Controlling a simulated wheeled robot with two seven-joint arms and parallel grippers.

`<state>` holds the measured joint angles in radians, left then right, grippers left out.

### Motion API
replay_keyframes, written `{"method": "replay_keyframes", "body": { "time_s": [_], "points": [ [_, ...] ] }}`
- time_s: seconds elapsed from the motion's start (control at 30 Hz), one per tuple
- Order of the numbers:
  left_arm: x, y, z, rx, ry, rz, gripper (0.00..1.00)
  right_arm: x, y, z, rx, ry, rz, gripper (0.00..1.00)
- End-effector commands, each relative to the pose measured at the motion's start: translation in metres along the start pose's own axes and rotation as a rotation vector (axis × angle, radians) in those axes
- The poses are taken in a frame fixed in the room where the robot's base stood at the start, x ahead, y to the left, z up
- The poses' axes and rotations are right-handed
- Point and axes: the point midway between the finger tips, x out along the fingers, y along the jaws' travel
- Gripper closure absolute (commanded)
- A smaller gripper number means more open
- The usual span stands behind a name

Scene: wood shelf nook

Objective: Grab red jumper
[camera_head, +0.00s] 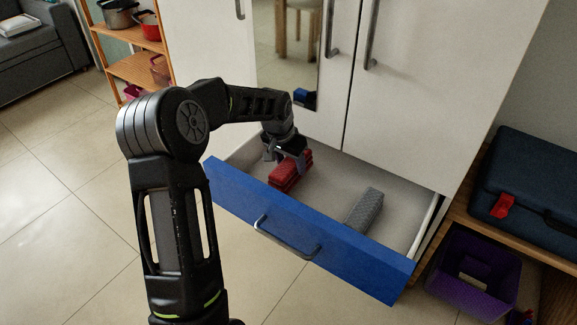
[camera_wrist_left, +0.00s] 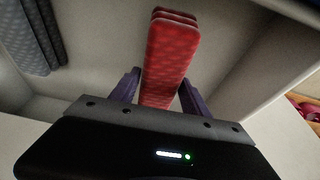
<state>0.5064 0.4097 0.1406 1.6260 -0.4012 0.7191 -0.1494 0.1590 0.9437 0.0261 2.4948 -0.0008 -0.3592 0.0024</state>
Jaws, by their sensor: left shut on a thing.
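The red jumper (camera_head: 290,172) is a folded red bundle in the left part of the open blue-fronted drawer (camera_head: 300,232). In the left wrist view the jumper (camera_wrist_left: 170,60) shows light dots and stacked folds, and stands between the two fingers. My left gripper (camera_head: 283,157) reaches down into the drawer and is shut on the jumper. In the left wrist view the gripper (camera_wrist_left: 160,92) has one dark finger on each side of it. I cannot tell whether the jumper is clear of the drawer floor. My right gripper is not in view.
A grey folded garment (camera_head: 365,208) lies in the drawer's right part; it also shows in the left wrist view (camera_wrist_left: 36,35). White cabinet doors (camera_head: 430,80) rise behind the drawer. A dark blue case (camera_head: 528,185) and a purple bin (camera_head: 470,275) are at right. Floor is free at left.

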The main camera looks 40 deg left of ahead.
Motion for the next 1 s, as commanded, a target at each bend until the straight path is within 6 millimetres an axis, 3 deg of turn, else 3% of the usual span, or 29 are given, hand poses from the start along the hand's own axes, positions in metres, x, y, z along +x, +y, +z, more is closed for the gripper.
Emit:
{"method": "replay_keyframes", "body": {
  "time_s": [0.3,0.5,0.7,1.0],
  "points": [
    [-0.001,0.098,0.002,0.013,-0.002,0.007,1.0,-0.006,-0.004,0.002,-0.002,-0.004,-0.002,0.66],
    [0.0,0.145,0.003,0.008,-0.002,0.005,1.0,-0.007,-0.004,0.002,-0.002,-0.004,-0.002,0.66],
    [0.001,0.167,0.004,0.004,-0.003,0.005,1.0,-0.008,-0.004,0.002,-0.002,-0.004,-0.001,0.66],
    [0.001,0.174,0.004,0.003,-0.002,0.004,1.0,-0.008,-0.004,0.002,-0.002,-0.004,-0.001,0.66]
  ]
}}
